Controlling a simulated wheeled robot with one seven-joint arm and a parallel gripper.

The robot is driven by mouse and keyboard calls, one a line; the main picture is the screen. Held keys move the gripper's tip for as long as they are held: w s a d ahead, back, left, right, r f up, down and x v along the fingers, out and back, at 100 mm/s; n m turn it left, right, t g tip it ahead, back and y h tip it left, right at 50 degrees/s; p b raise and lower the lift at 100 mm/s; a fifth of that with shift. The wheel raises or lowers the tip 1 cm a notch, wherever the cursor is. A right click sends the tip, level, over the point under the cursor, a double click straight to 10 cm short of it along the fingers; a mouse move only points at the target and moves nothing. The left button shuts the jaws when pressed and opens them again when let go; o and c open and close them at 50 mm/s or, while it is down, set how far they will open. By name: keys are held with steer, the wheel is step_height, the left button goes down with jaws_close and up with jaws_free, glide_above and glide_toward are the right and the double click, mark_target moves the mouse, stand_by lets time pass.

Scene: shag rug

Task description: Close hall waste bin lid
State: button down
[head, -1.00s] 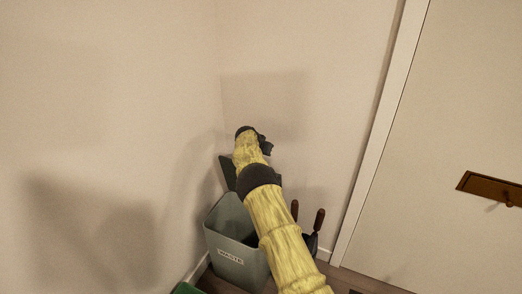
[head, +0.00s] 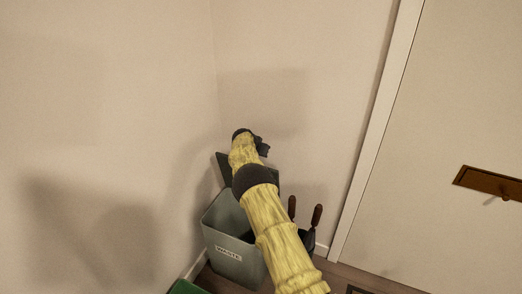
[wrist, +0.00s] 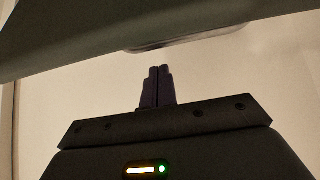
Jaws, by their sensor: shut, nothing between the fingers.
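The grey waste bin (head: 231,246) with a "WASTE" label stands in the corner by the walls. Its mouth is open and its dark lid (head: 223,165) stands raised at the back of the bin. My yellow arm covers much of the lid. My gripper (head: 265,149) is at the lid's upper edge, near the corner; whether it touches the lid cannot be told. In the wrist view, my gripper's fingers (wrist: 157,88) are together and empty. A grey-green panel (wrist: 100,28), apparently the lid, crosses the top of that view beyond the fingertips.
A green container (head: 186,287) shows at the bottom edge, left of the bin. Dark items with brown handles (head: 317,215) stand right of the bin, partly behind my arm. A pale door (head: 440,130) with a brown plate (head: 490,183) is at the right. Walls close in behind the bin.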

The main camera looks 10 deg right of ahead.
steer(key=shift+s+a+f, duration=0.4)
steer(key=shift+s+a, duration=0.15)
steer(key=shift+s, duration=0.2)
steer(key=shift+a, duration=0.1)
steer(key=shift+s+f+b, duration=0.15)
steer(key=shift+s+b, duration=0.05)
steer(key=shift+b, duration=0.4)
steer(key=shift+s+a+b, duration=0.3)
steer(key=shift+s+b, duration=0.1)
steer(key=shift+b, duration=0.05)
steer(key=shift+s+a+t+b, duration=0.1)
steer(key=shift+a+t+b, duration=0.05)
steer(key=shift+t+b, duration=0.15)
